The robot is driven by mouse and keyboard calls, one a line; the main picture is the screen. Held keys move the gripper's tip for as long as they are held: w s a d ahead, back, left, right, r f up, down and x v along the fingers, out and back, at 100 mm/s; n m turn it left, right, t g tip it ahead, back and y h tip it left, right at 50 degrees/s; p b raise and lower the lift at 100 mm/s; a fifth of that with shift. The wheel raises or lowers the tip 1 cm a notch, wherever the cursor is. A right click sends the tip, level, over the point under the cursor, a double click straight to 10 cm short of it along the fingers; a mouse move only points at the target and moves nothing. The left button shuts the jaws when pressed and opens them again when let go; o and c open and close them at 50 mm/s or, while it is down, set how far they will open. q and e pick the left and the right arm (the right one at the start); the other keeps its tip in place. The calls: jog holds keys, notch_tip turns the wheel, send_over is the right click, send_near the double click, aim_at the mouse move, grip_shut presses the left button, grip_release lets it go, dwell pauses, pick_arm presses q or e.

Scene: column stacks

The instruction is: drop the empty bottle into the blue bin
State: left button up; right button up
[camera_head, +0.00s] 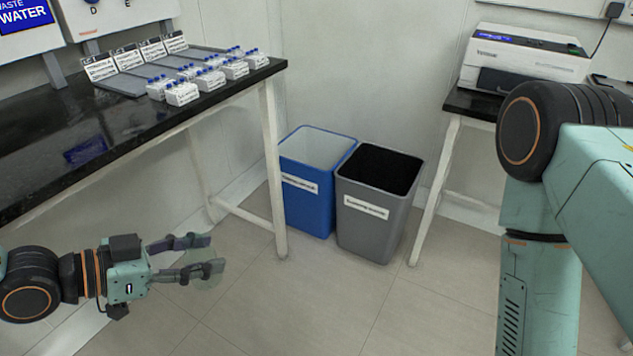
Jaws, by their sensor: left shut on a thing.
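My left gripper (210,255) is at the lower left, shut on a faint, see-through bottle (207,282). The bottle shows below and between the fingers; the fingers hide part of it, and its outline is hard to make out against the floor. The blue bin (308,208) stands on the floor at centre, open at the top, with a white label on its front. The left gripper is to the left of the blue bin, apart from it, and lower in the picture. My right arm fills the right side; its gripper is out of view.
A grey bin (372,226) with a dark inside stands right beside the blue bin. A black-topped bench (120,125) at left carries several white boxes with blue-capped vials; its leg stands by the blue bin. A printer-like device (525,55) sits at the upper right.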

aim_at(195, 284)
pick_arm(q)
jog(key=shift+f, duration=0.15)
jog(key=f, duration=0.2)
jog(key=s+f, duration=0.1)
jog(key=f, duration=0.1)
jog(key=shift+s+f, duration=0.1)
jog(key=shift+f, duration=0.3)
jog(key=shift+d, duration=0.1)
